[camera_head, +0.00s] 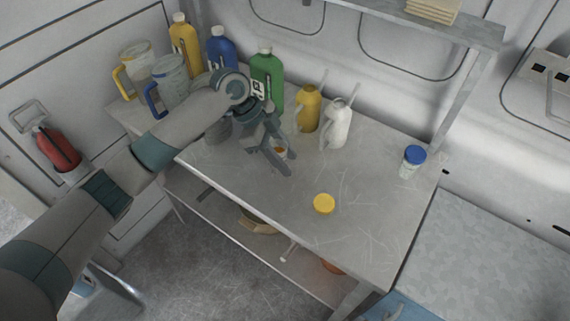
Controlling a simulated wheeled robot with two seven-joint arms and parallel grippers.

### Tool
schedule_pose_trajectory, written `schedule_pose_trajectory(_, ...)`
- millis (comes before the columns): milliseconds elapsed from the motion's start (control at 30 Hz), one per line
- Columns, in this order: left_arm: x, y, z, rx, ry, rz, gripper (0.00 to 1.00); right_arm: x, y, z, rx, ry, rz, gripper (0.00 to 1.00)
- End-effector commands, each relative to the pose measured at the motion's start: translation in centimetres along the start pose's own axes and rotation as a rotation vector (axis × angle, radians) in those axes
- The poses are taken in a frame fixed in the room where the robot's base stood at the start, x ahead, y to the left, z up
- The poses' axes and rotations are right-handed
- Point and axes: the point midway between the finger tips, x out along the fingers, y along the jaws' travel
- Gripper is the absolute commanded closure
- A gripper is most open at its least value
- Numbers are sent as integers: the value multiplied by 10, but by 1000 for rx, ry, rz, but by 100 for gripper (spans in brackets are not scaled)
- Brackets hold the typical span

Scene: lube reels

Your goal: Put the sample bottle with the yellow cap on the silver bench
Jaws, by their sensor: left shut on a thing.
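My left gripper (280,160) reaches in from the left over the grey metal bench (350,240). It is shut on a small clear sample bottle (280,148) with something amber in it. The fingers hide most of this bottle, and I cannot tell whether it touches the bench top. A yellow cap (323,203) lies on the bench to the right of the gripper, apart from it; no bottle body shows under it. A second sample bottle with a blue cap (414,160) stands upright near the bench's right end. My right gripper is not in view.
Yellow (184,36), blue (221,46) and green (267,77) bottles and two jugs stand at the back left. A yellow oiler (308,108) and a white oiler (337,124) stand right of the gripper. A mottled grey surface (490,260) lies at the right, clear.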

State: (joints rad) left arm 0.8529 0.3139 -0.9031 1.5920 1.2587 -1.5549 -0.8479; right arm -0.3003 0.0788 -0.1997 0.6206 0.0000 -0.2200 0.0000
Motion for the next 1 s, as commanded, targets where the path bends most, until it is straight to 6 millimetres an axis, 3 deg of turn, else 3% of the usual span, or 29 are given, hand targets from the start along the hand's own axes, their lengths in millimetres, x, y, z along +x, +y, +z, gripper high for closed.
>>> schedule_pose_trajectory(300, 27, 1, 15, 0, 0, 2, 88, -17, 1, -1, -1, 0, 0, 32)
schedule_pose_trajectory(667, 30, 1, 17, 0, 0, 1, 88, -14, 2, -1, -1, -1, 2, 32)
schedule_pose_trajectory(700, 30, 1, 17, -1, 0, 1, 60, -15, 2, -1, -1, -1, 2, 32)
schedule_pose_trajectory(767, 30, 1, 17, -1, 0, 2, 46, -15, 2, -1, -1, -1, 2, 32)
schedule_pose_trajectory(1000, 30, 1, 17, -1, -1, 1, 46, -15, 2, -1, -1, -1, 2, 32)
